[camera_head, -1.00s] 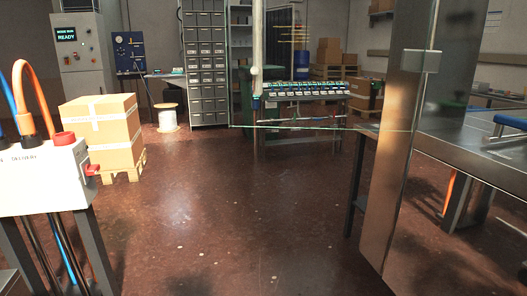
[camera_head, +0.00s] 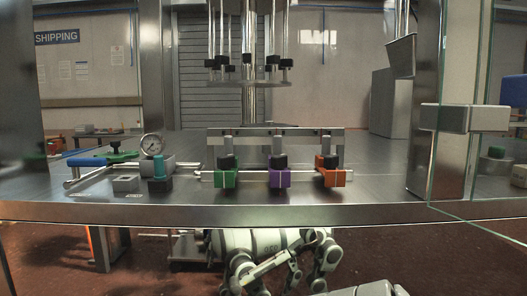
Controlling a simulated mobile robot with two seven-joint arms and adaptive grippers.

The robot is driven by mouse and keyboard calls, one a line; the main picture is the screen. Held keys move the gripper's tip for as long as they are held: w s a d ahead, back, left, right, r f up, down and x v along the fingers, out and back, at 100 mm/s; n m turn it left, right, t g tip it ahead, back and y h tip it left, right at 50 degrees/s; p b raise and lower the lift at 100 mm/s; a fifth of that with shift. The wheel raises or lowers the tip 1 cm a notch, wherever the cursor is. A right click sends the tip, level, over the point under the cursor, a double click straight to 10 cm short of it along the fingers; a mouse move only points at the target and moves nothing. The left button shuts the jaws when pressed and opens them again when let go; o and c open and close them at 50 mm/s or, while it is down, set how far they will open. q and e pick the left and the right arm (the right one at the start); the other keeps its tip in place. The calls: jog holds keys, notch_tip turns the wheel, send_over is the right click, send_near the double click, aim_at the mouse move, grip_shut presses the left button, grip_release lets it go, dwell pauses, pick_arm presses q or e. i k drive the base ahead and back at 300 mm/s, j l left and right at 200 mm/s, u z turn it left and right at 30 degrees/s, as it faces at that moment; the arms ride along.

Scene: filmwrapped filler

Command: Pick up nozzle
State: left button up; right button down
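Three blocks with black knobs sit on a low rail on the steel table: a green one (camera_head: 225,176), a purple one (camera_head: 279,177) and an orange one (camera_head: 333,175). Grey stems stand behind them. Several black-tipped rods (camera_head: 247,72) hang above the table further back. I cannot tell which of these parts is the nozzle. Grey jointed parts (camera_head: 291,266) show below the table's front edge. They look like gripper or arm parts, but I cannot make out fingertips or which arm they belong to. No gripper is seen touching the blocks.
The steel table (camera_head: 380,209) spans the view. On its left are a pressure gauge (camera_head: 151,144), a teal-topped part (camera_head: 159,167) and a blue-handled tool (camera_head: 86,162). A clear panel (camera_head: 461,150) with a metal bracket (camera_head: 464,117) stands at right. A white cylinder (camera_head: 262,240) is below.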

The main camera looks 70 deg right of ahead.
aim_at(325, 150)
jog(key=z, duration=2.7)
jog(key=i+l+z, duration=0.15)
jog(key=i+z, duration=0.25)
jog(key=i+l+z, duration=0.1)
jog(key=i+z, duration=0.3)
jog(key=k, duration=0.1)
